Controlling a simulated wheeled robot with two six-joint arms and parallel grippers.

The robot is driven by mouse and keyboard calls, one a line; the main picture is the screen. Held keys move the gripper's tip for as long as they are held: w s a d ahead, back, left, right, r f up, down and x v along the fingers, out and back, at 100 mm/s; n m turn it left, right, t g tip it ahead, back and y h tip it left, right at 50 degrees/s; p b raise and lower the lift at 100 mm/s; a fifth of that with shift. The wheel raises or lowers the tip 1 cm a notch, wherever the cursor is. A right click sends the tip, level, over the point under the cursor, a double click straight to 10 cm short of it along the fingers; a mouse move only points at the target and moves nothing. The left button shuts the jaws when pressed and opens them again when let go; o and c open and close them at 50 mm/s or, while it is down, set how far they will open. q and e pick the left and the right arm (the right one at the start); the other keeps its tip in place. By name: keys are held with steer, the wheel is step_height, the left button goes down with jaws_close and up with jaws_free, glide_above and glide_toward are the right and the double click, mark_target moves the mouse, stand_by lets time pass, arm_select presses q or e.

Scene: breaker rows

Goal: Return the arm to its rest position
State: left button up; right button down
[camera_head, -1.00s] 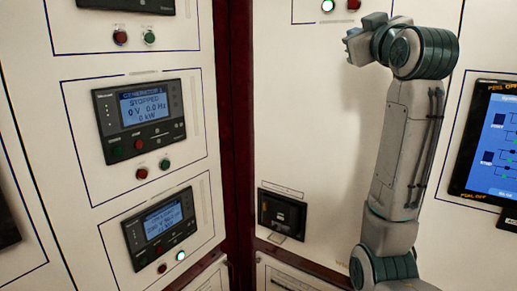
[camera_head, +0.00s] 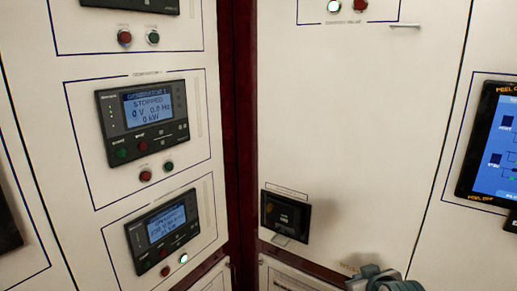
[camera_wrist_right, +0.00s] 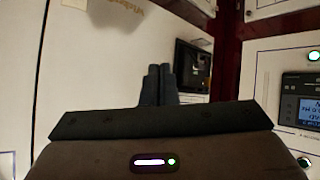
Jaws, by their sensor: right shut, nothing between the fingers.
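My right arm (camera_head: 378,280) shows only as a small grey and teal part at the bottom edge of the head view, right of centre. The rest of it is out of the picture. In the right wrist view my right gripper (camera_wrist_right: 158,72) has its two dark fingers together, with nothing between them. The fingers point toward the white cabinet fronts and appear apart from them. My left gripper is in neither view.
White cabinet panels meet at a dark red post (camera_head: 243,130). On the left are a controller reading STOPPED (camera_head: 142,120) and a lower controller (camera_head: 163,230). A black breaker unit (camera_head: 285,216) sits on the right panel. A blue screen (camera_head: 495,145) is at far right.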

steer(key=s+d+f+m+g, duration=0.1)
steer(key=s+f+g, duration=0.1)
steer(key=s+f, duration=0.6)
steer(key=s+f+g+h, duration=0.1)
steer(key=s+f+g, duration=0.3)
steer(key=s, duration=0.8)
steer(key=s+d+f+m+g, duration=0.1)
steer(key=s+f, duration=0.6)
steer(key=s, duration=0.4)
step_height(320, 180, down, 37)
steer(key=d+g+b, duration=0.1)
steer(key=d+b, duration=0.2)
steer(key=b, duration=0.4)
arm_select(q)
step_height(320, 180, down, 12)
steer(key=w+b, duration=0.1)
steer(key=b, duration=0.4)
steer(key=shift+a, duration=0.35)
arm_select(e)
steer(key=s+f, duration=0.9)
steer(key=f, duration=0.3)
steer(key=s+f+g, duration=0.1)
steer(key=s+f, duration=0.8)
steer(key=f, duration=0.3)
steer(key=shift+d+f+g, duration=0.2)
steer(key=shift+d+g, duration=0.1)
steer(key=shift+d, duration=0.1)
steer(key=shift+s, duration=0.15)
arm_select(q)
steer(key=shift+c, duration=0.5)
